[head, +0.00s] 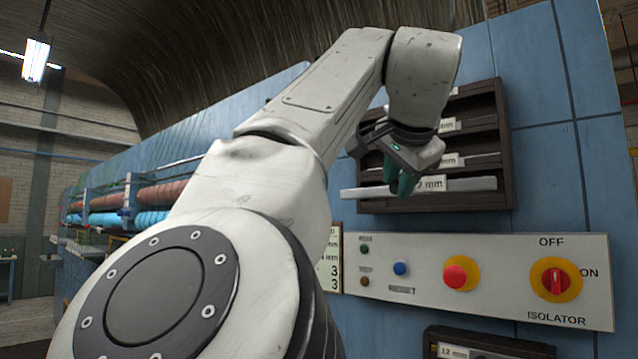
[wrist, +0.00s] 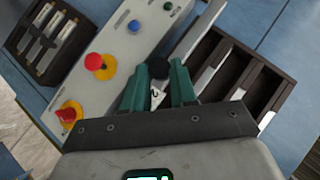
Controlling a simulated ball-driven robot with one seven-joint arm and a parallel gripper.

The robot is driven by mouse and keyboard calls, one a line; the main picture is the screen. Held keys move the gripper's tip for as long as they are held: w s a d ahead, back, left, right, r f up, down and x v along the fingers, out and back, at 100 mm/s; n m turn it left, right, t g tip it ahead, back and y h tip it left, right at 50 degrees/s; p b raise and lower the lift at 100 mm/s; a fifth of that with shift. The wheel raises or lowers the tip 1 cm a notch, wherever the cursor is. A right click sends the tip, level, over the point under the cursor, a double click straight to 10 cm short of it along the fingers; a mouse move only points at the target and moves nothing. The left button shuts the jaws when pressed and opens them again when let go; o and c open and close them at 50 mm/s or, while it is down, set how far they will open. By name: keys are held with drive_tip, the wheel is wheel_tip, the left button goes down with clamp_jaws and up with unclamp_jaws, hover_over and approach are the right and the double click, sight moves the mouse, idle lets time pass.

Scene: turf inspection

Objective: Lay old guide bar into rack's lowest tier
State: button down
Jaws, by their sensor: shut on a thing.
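The guide bar (head: 470,185) is a long pale bar with a tag ending in "mm", held level in front of the dark rack's lower part in the head view. My gripper (head: 403,178) is shut on it near its middle, with green fingers around the bar. The rack (head: 506,150) is a dark wall-mounted frame with stacked tiers, and pale labelled strips show in the tiers above. In the wrist view the fingers (wrist: 158,88) close around the bar's tag, and the rack (wrist: 235,45) lies to the right. Whether the bar touches the lowest tier cannot be told.
A grey control panel (head: 500,245) with a red button, a blue button and a red isolator switch sits just below the rack. A second dark rack (head: 430,340) with a "12 mm" label is lower down. Blue wall panels surround them.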

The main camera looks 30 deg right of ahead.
drive_tip(key=shift+r+p, duration=0.25)
drive_tip(key=shift+p, duration=0.15)
drive_tip(key=shift+w+d+f+p, duration=0.1)
drive_tip(key=shift+w+d+p, duration=0.15)
drive_tip(key=shift+d+p, duration=0.35)
drive_tip(key=shift+w+d+r+p, duration=0.1)
drive_tip(key=shift+w+d+p, duration=0.2)
drive_tip(key=shift+d, duration=0.6)
drive_tip(key=shift+w+d+f+p, duration=0.1)
drive_tip(key=shift+w+d+p, duration=0.15)
drive_tip(key=shift+d+p, duration=0.35)
drive_tip(key=shift+d, duration=0.2)
drive_tip(key=shift+p, duration=0.4)
drive_tip(key=shift+w+d, duration=0.2)
drive_tip(key=shift+d, duration=0.4)
drive_tip(key=shift+w+d, duration=0.15)
drive_tip(key=shift+d, duration=0.15)
drive_tip(key=shift+w+d, duration=0.2)
drive_tip(key=shift+d, duration=0.45)
drive_tip(key=shift+w+d, duration=0.1)
drive_tip(key=shift+d, duration=0.25)
